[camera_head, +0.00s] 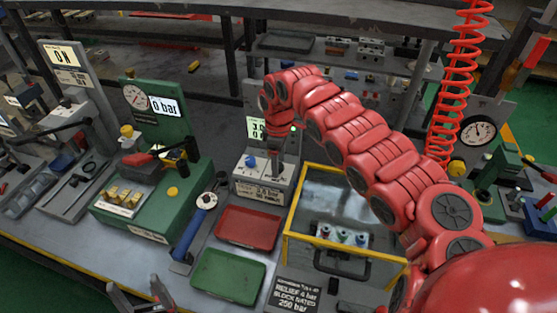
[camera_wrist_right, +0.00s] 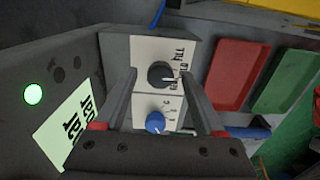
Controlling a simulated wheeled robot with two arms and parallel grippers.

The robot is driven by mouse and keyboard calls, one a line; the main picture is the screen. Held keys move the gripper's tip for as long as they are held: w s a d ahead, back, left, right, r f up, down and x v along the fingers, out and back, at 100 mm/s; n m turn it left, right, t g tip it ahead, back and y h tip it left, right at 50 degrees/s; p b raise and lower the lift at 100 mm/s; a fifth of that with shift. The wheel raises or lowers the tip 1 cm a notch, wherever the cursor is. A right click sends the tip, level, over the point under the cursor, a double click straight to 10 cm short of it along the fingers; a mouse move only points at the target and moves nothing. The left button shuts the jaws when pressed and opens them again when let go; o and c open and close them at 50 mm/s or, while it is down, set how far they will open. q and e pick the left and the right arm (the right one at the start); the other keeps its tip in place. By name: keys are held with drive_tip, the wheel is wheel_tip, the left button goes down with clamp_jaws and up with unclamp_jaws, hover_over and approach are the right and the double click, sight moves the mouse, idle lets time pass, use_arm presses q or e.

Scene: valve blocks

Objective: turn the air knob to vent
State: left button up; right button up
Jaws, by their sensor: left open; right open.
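The test unit has a pale front panel with a black knob (camera_wrist_right: 161,75) and a blue knob (camera_wrist_right: 155,122). Lettering that looks like "FILL" stands beside the black knob, so I take it as the air knob; its white mark points right in the right wrist view. My right gripper (camera_wrist_right: 159,80) is open, its fingers on either side of the black knob with gaps; how deep they reach is unclear. In the head view my right gripper (camera_head: 283,150) hides the black knob, while the blue knob (camera_head: 250,161) shows. My left gripper (camera_head: 141,293) is open and empty at the bottom left.
The unit's lit display (camera_head: 256,128) stands behind the knobs. A red tray (camera_head: 249,228) and a green tray (camera_head: 228,276) lie in front. A yellow-edged clear box (camera_head: 330,190) is close on the right. A green gauge stand (camera_head: 158,115) is on the left.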

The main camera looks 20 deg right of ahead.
clamp_jaws()
idle(0.3)
drive_tip(key=shift+m, duration=0.3)
drive_tip(key=m+b, duration=0.1)
drive_tip(key=m, duration=0.3)
drive_tip(key=shift+f+b, duration=0.1)
drive_tip(key=shift+b, duration=0.2)
drive_tip(key=shift+m+b, duration=0.7)
drive_tip(key=shift+m, duration=1.5)
unclamp_jaws()
